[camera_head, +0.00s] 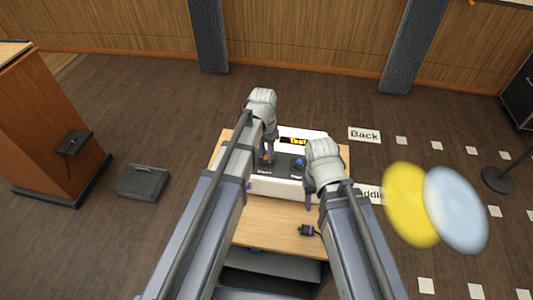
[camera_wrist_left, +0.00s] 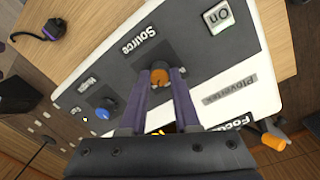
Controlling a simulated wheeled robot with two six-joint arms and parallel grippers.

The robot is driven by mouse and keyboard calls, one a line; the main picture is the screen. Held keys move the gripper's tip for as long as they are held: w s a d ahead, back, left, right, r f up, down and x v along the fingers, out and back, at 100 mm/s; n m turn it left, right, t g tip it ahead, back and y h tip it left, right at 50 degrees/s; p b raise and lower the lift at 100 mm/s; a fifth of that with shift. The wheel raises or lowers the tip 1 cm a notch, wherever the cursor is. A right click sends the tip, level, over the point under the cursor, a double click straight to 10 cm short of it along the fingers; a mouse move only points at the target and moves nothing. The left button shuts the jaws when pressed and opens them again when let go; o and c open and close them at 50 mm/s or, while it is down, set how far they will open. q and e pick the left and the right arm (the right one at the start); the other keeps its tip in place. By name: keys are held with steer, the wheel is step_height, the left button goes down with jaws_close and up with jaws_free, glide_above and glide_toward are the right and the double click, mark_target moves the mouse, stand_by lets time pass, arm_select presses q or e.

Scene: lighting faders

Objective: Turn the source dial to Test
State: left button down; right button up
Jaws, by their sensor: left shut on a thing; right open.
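The white console (camera_head: 270,187) with a dark panel stands on the wooden table. Its display (camera_head: 298,141) reads "Test" in yellow letters. The orange source dial (camera_wrist_left: 160,77) sits beside the "Source" label, upside down in the left wrist view. My left gripper (camera_head: 267,159) is shut on the dial, with one purple-grey finger on each side of it. A blue knob (camera_wrist_left: 103,112) is on the same panel and also shows in the head view (camera_head: 299,163). My right gripper (camera_head: 311,199) is open and empty at the console's front right.
An "On" button (camera_wrist_left: 217,15) lies near the dial. A black plug with a cable (camera_head: 307,230) lies on the table (camera_head: 270,236) in front of the console. An orange part (camera_wrist_left: 274,141) sticks out at the console's edge. Yellow and blue discs (camera_head: 408,205) show at right.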

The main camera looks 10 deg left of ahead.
mark_target(266, 156)
arm_select(q)
steer(key=c, duration=0.6)
jaws_free()
steer(key=shift+c, duration=0.2)
steer(key=shift+r, duration=0.15)
step_height(266, 156, up, 8)
steer(key=p, duration=0.8)
steer(key=shift+w+a+f, duration=0.15)
steer(key=shift+f, duration=0.05)
